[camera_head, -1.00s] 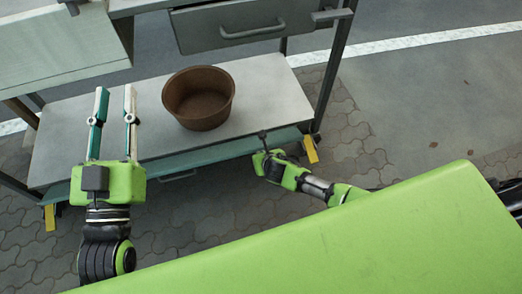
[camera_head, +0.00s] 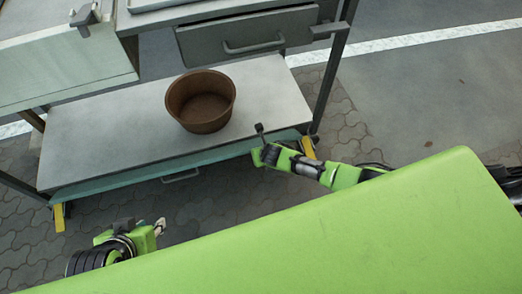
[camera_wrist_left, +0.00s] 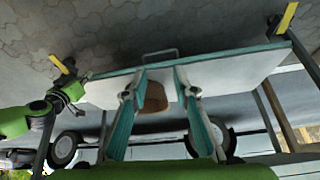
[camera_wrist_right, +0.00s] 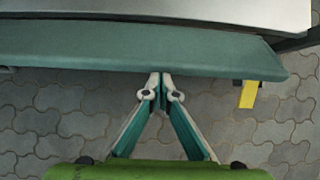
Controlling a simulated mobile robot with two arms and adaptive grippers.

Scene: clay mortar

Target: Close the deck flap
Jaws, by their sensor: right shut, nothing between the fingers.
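A teal panel (camera_head: 150,174), which seems to be the deck flap, runs along the front edge of the cart's grey lower deck (camera_head: 90,142). It carries a bar handle (camera_head: 181,177), also seen in the left wrist view (camera_wrist_left: 148,53). I cannot tell its exact angle. My left gripper (camera_head: 161,226) is low in front of the cart's left half, apart from the panel; its fingers (camera_wrist_left: 158,76) are spread and empty. My right gripper (camera_head: 259,129) is shut and empty near the panel's right end. In the right wrist view its tips (camera_wrist_right: 161,78) meet or overlap the panel's lower edge (camera_wrist_right: 140,52).
A brown clay pot (camera_head: 201,108) stands on the lower deck. Above it is a grey drawer (camera_head: 245,35) with a handle, and a pale cabinet (camera_head: 65,70) at upper left. Dark legs (camera_head: 334,70) and yellow brackets (camera_head: 309,146) flank the deck. Paved ground lies in front.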

